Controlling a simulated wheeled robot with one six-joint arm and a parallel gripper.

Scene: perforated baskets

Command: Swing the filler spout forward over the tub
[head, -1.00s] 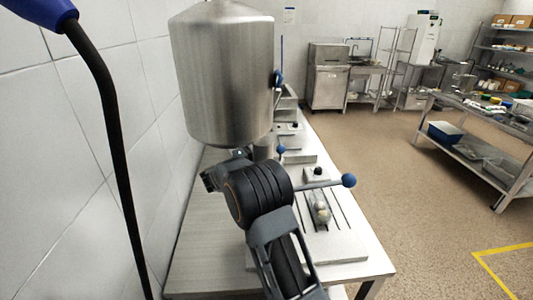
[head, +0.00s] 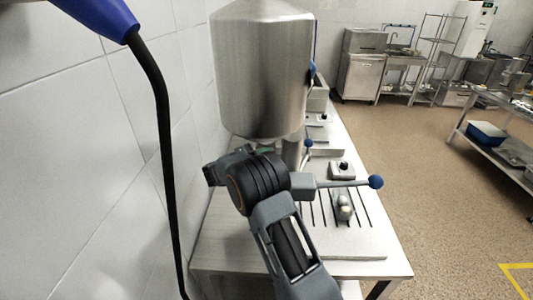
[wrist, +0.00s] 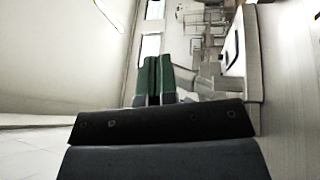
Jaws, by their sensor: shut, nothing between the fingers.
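The steel filler tank (head: 262,75) hangs over the steel bench in the head view. A thin rod with a blue ball knob (head: 376,182) sticks out to the right from behind my arm. Where it joins the filler is hidden, and I cannot make out the spout's outlet. A small tub (head: 343,207) with pale round things sits on the slotted bench top, in front of the rod. In the wrist view my gripper (wrist: 152,82) shows its green fingers side by side, shut and empty. In the head view it is mostly hidden behind my arm, below the tank.
A tiled wall (head: 120,170) runs close along the left. A black cable (head: 163,140) hangs from a blue part at upper left. Smaller bench fixtures (head: 342,170) stand farther back. Open floor (head: 430,160) lies right of the bench (head: 240,252).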

